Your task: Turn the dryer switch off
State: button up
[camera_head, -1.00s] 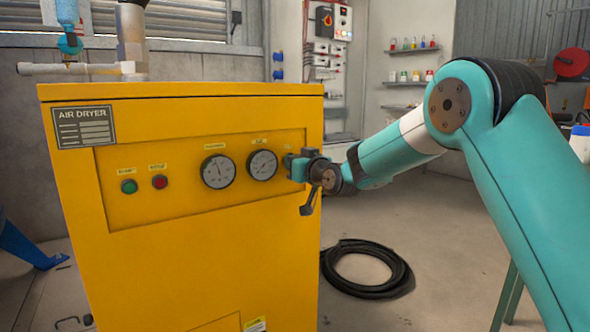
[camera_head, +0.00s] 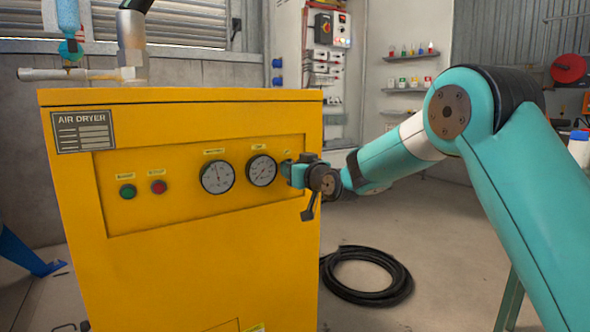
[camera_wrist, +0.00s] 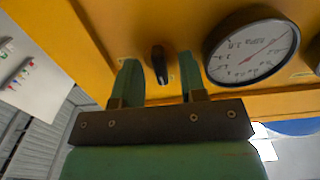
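The yellow air dryer (camera_head: 190,265) stands at the left and centre of the head view, its control panel facing me. The dryer switch (camera_wrist: 159,66) is a small black knob on the panel, beside a round gauge (camera_wrist: 252,50) in the wrist view. In the head view the switch is hidden behind my gripper (camera_head: 287,170). My gripper (camera_wrist: 159,60) is open, one finger on each side of the knob, with visible gaps on both sides. Whether the fingertips reach the panel face, I cannot tell.
The panel also has a second gauge (camera_head: 217,176), a green button (camera_head: 128,191) and a red button (camera_head: 158,187). A coiled black hose (camera_head: 367,276) lies on the floor right of the dryer. Shelves and an electrical cabinet (camera_head: 307,60) stand behind.

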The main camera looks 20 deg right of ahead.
jog(key=shift+s, duration=0.1)
jog(key=v, duration=1.7)
